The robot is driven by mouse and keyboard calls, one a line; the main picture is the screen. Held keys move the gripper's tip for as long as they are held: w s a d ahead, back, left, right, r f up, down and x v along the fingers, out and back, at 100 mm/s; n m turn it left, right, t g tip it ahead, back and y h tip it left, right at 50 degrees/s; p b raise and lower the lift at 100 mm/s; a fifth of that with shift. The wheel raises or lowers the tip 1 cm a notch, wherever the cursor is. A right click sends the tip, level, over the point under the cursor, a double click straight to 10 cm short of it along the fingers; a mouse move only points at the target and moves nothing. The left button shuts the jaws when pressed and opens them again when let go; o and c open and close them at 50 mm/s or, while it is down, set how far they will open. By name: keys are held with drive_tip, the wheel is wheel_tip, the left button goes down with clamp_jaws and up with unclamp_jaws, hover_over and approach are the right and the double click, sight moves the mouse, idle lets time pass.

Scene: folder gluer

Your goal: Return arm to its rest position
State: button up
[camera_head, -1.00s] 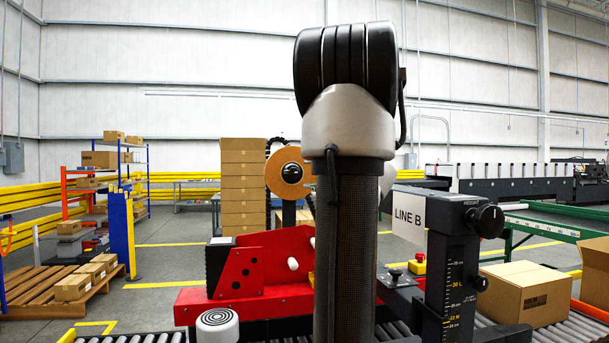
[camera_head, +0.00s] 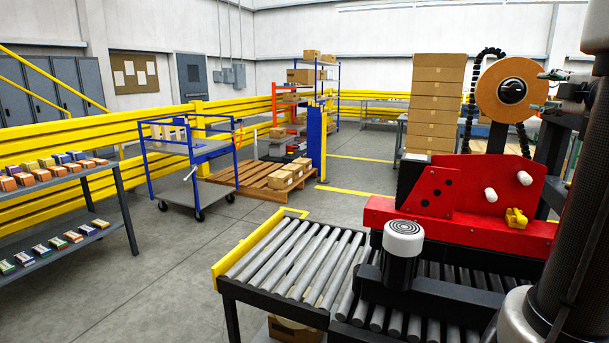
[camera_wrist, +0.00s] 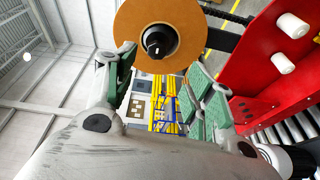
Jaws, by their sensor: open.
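My gripper (camera_wrist: 165,88) is open and empty in the wrist view, its two green-padded fingers spread apart. In the head view my gripper (camera_head: 550,91) shows at the upper right, its fingers pointing left toward the orange-brown tape roll (camera_head: 513,90). I cannot tell the exact gap between them. The roll also shows at the top of the wrist view (camera_wrist: 134,36). My dark arm fills the right edge of the head view and hides what is behind it.
The red machine (camera_head: 470,205) with white pegs stands beside my arm, over a roller conveyor (camera_head: 290,255). A white-topped cylinder (camera_head: 403,240) stands at its front. Stacked cartons (camera_head: 434,105) are behind. A shelf (camera_head: 60,180) and a blue cart (camera_head: 190,190) stand left, with open floor between.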

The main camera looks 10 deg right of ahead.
drive_tip(key=s+a+f+m+g+y, duration=0.1)
drive_tip(key=s+a+f+m+g, duration=0.3)
drive_tip(key=a, duration=0.6)
drive_tip(key=s+a+f+m+g+y, duration=0.1)
drive_tip(key=s+a+f+m+g, duration=0.3)
drive_tip(key=s+a+f, duration=0.4)
drive_tip(key=s+a+f+m+g+y, duration=0.2)
drive_tip(key=s+a+f+m+g, duration=0.2)
drive_tip(key=a+f, duration=0.6)
drive_tip(key=s+a+m, duration=0.2)
drive_tip(key=s, duration=0.1)
drive_tip(key=shift+a+f+g, duration=0.15)
drive_tip(key=shift+a+g, duration=0.1)
drive_tip(key=shift+g, duration=0.15)
